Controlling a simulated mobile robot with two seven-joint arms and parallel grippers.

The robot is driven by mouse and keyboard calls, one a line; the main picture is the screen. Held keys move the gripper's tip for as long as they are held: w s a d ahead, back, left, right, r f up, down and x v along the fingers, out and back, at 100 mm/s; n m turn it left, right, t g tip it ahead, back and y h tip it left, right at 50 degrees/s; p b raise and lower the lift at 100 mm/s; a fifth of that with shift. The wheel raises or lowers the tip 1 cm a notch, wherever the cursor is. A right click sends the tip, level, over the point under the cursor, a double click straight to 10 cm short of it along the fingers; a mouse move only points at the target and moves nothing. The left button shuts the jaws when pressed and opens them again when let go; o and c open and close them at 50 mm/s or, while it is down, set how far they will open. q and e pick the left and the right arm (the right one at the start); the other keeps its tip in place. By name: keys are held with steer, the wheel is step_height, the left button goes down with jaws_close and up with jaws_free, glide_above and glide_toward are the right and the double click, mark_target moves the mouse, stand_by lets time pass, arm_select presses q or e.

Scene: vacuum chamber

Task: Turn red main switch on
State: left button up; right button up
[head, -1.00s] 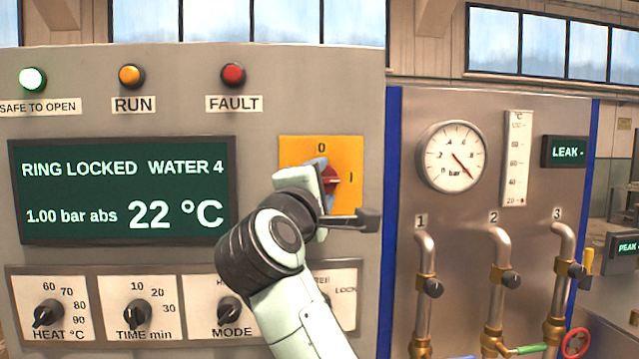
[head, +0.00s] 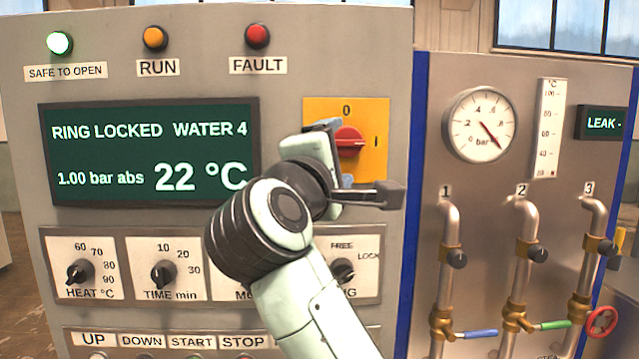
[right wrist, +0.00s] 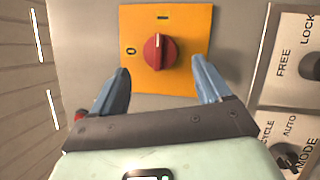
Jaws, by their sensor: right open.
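The red main switch (head: 350,141) is a round knob with a raised bar on a yellow plate (head: 375,110) marked 0 at the top and I at the right. The right wrist view shows the red knob (right wrist: 159,51) with its white mark turned to the I. My right gripper (head: 338,155) is in front of the plate and hides its left part in the head view. In the right wrist view the gripper (right wrist: 162,82) is open, its two blue fingers on either side below the knob, with nothing between them. My left gripper is not in view.
A green display (head: 150,155) reads RING LOCKED. Small black knobs (head: 163,274) and labelled buttons are below it. A gauge (head: 481,125) and pipes with valves stand on the panel to the right.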

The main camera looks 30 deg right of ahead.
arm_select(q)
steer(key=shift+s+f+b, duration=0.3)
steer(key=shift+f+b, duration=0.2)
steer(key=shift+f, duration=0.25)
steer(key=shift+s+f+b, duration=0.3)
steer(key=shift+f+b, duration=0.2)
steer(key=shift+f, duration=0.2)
arm_select(e)
steer(key=v, duration=0.8)
steer(key=shift+s, duration=0.2)
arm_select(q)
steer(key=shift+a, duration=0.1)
arm_select(e)
steer(key=shift+a, duration=0.1)
